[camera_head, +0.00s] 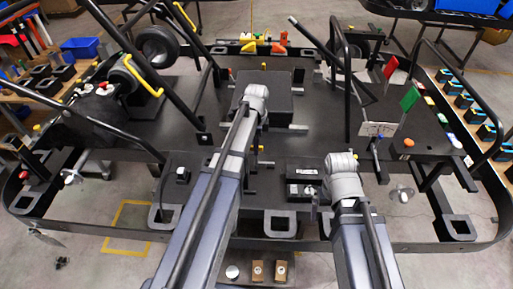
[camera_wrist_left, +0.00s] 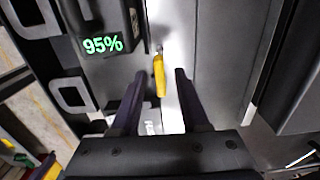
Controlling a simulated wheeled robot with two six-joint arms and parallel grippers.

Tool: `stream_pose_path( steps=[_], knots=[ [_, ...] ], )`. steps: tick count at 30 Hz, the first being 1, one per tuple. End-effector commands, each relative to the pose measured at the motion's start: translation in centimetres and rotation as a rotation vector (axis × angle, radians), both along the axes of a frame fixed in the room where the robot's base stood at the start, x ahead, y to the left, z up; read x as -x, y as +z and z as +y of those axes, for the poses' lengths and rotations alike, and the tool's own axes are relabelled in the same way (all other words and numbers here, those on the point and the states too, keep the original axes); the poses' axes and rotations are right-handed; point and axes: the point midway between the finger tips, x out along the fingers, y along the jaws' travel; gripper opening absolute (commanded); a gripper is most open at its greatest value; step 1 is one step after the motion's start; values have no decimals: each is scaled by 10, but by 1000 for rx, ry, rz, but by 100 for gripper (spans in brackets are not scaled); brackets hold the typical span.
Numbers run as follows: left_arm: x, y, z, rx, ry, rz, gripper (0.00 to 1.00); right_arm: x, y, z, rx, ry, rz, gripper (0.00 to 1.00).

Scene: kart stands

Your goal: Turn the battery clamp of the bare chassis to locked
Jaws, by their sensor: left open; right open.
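The bare chassis (camera_head: 300,140) is a wide black frame across the head view. In the left wrist view a yellow lever (camera_wrist_left: 159,75), apparently the battery clamp, points toward my left gripper (camera_wrist_left: 156,88). The gripper's two dark fingers are open, one on each side of the lever's line; contact cannot be told. A dark battery block with a green "95%" display (camera_wrist_left: 103,44) is just left of the lever. In the head view the end of my left arm (camera_head: 257,97) is over the chassis middle, its fingers hidden. My right gripper (camera_head: 342,180) is over the front right, open, its fingers mostly hidden.
Bent black tubes (camera_head: 345,80) rise from the chassis. A green flag (camera_head: 409,97) and a red flag (camera_head: 390,67) stand at the right. Racks of parts flank both sides, with a blue bin (camera_head: 80,47) at back left.

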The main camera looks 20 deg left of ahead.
Motion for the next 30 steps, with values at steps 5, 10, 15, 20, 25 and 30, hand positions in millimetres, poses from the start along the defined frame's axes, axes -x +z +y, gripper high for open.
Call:
stream_pose_path(
  steps=[5,10,15,20,25,30],
  knots=[
    [0,1,0,0,0,0,44,0,1,0,0,0,0,100],
    [0,1,0,0,0,0,25,0,1,0,0,0,0,100],
    [0,1,0,0,0,0,6,0,1,0,0,0,0,100],
    [0,1,0,0,0,0,0,0,1,0,0,0,0,100],
    [0,1,0,0,0,0,0,0,1,0,0,0,0,100],
    [0,1,0,0,0,0,0,0,1,0,0,0,0,100]
  ],
)
